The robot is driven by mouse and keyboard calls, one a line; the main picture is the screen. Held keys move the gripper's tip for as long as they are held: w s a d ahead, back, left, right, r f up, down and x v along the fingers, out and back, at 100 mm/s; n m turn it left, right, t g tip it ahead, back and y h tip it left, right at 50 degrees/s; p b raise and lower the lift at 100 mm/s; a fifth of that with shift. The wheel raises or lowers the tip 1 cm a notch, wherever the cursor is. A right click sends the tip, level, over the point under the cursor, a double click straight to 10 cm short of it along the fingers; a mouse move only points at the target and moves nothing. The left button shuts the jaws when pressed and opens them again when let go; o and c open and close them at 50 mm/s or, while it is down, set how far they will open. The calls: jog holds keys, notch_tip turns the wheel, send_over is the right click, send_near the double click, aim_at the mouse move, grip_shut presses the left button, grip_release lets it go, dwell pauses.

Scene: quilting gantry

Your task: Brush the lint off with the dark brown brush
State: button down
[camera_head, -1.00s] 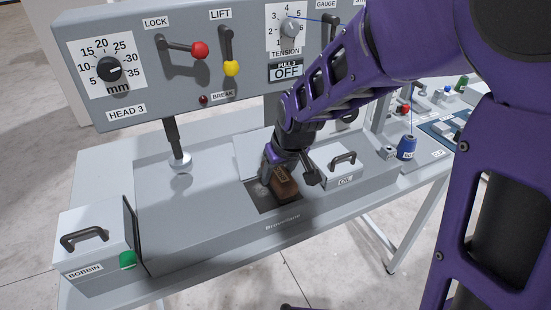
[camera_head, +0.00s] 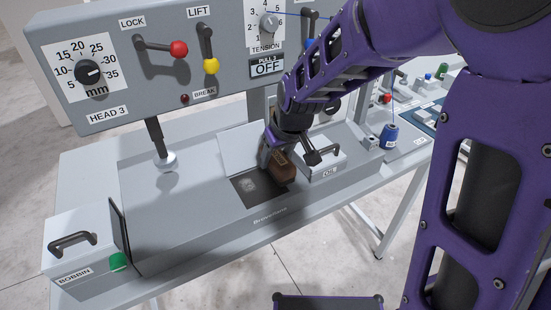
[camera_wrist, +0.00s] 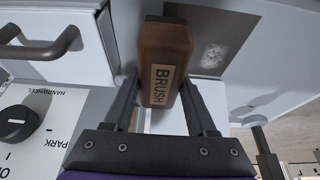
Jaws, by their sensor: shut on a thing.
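My gripper (camera_head: 274,158) is shut on the dark brown brush (camera_head: 281,170), which is labelled BRUSH in the wrist view (camera_wrist: 164,60). The brush is between both fingers (camera_wrist: 158,100), over the right part of a dark recess (camera_head: 244,198) in the grey machine bed. I cannot tell whether its underside touches the bed. The lint (camera_head: 249,184) is a pale grey fuzzy patch in that recess, left of the brush. In the wrist view the lint (camera_wrist: 214,56) lies to the right of the brush, apart from it. The brush's bristles are hidden.
An OIL box (camera_head: 320,165) with a handle stands close right of my gripper. A BOBBIN box (camera_head: 85,240) is at the front left. A presser foot (camera_head: 165,160) hangs at left below the control panel (camera_head: 130,105). A blue spool (camera_head: 389,135) stands at right.

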aim_at(275, 154)
jog(key=shift+a+r, duration=0.1)
jog(key=shift+r, duration=2.3)
jog(key=shift+r+p, duration=0.3)
jog(key=shift+r, duration=1.2)
jog(key=shift+s, duration=0.1)
